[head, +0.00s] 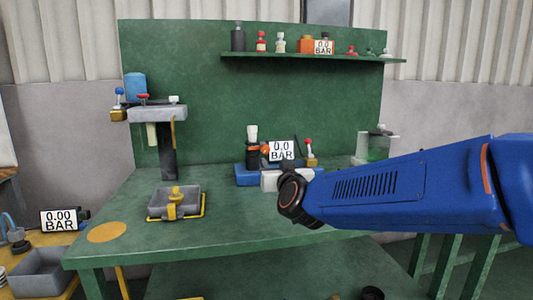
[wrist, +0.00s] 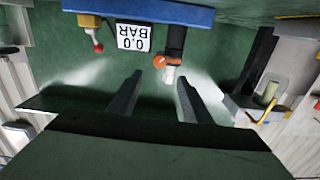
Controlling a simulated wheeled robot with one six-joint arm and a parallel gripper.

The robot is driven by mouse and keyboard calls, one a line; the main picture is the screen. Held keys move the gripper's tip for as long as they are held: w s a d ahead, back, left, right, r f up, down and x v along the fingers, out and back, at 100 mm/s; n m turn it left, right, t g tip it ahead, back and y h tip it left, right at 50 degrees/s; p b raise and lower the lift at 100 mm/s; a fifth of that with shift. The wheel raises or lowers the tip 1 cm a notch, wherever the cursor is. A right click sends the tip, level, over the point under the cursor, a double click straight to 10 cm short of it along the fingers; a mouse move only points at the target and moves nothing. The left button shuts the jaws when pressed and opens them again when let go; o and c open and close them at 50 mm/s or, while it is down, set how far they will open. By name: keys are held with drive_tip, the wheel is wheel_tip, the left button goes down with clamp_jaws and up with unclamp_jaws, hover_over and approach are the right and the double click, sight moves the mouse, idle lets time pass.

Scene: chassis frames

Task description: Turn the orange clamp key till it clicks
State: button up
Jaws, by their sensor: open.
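The orange clamp key (head: 264,149) sits on a black upright cylinder (head: 252,153) with a white top, on the blue base unit (head: 246,175) on the bench. In the wrist view, which is upside down, the orange clamp key (wrist: 167,60) shows on the black cylinder (wrist: 175,38), with the white top (wrist: 168,76) below it. My gripper (wrist: 159,80) is open and empty. Its two dark fingers point toward the cylinder, and the white top appears between their tips. How far the tips are from the key is unclear. The head view does not show the fingers.
A 0.0 BAR display (head: 281,150) and a red-knobbed lever (head: 309,150) stand right beside the cylinder. A grey tray with a yellow clamp (head: 174,203) sits left on the bench. A shelf (head: 310,59) runs behind. The bench's left front is mostly clear.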

sight(266, 151)
drive_tip(key=x, duration=1.2)
drive_tip(key=shift+w+a, duration=0.1)
drive_tip(key=shift+w, duration=0.25)
drive_tip(key=shift+c, duration=0.4)
drive_tip(key=c, duration=1)
